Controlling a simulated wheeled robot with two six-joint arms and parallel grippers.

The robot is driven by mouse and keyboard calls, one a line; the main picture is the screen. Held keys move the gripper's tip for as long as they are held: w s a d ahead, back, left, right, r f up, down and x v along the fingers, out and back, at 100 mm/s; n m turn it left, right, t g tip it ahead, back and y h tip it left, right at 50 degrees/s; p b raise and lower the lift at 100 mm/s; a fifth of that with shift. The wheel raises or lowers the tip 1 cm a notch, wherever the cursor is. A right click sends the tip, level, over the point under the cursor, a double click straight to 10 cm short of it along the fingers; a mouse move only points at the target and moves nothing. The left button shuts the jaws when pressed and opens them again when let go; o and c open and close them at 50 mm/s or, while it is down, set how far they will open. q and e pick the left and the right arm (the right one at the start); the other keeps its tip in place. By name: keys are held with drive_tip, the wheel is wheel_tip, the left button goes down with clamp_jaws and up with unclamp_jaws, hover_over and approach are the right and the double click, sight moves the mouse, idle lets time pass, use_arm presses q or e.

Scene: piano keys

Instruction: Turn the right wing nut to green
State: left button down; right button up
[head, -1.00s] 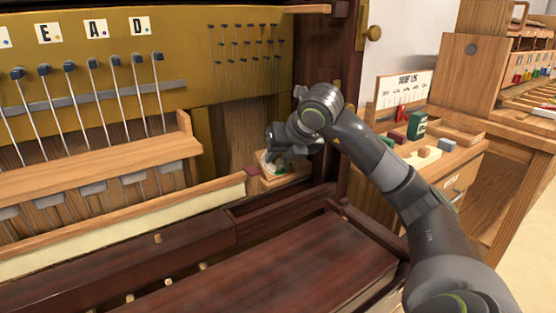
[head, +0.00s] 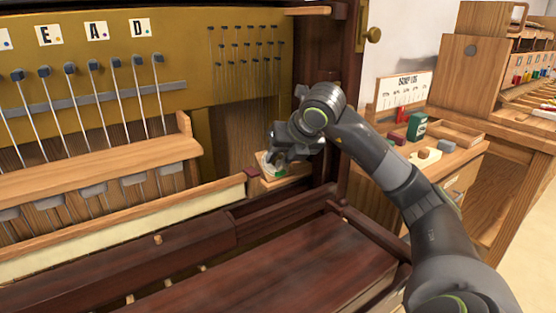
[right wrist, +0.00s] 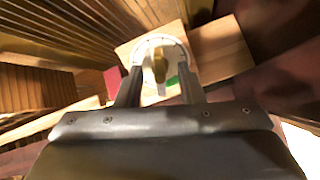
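The right wing nut (right wrist: 160,68) is brass-coloured and stands on a round white dial (right wrist: 146,52) in the right wrist view. Its wings run roughly up and down in that picture. A green patch (right wrist: 172,80) shows on the dial, to the right of the nut's lower part. My right gripper (right wrist: 160,80) has one finger on each side of the nut, with gaps visible between fingers and nut, so it looks open. In the head view my right gripper (head: 277,157) is over the dial and hides the nut. My left gripper is not in view.
The dial sits on a light wooden block (head: 285,180) inside the piano case. A dark red block (head: 251,171) is just left of it. The dark case post stands close to the right. A side bench (head: 455,158) holds a green box (head: 417,126) and small blocks.

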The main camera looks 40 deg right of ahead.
drive_tip(key=c, duration=0.7)
drive_tip(key=shift+n, duration=0.4)
drive_tip(key=shift+c, duration=0.2)
drive_tip(key=shift+n, duration=0.5)
drive_tip(key=shift+n, duration=0.5)
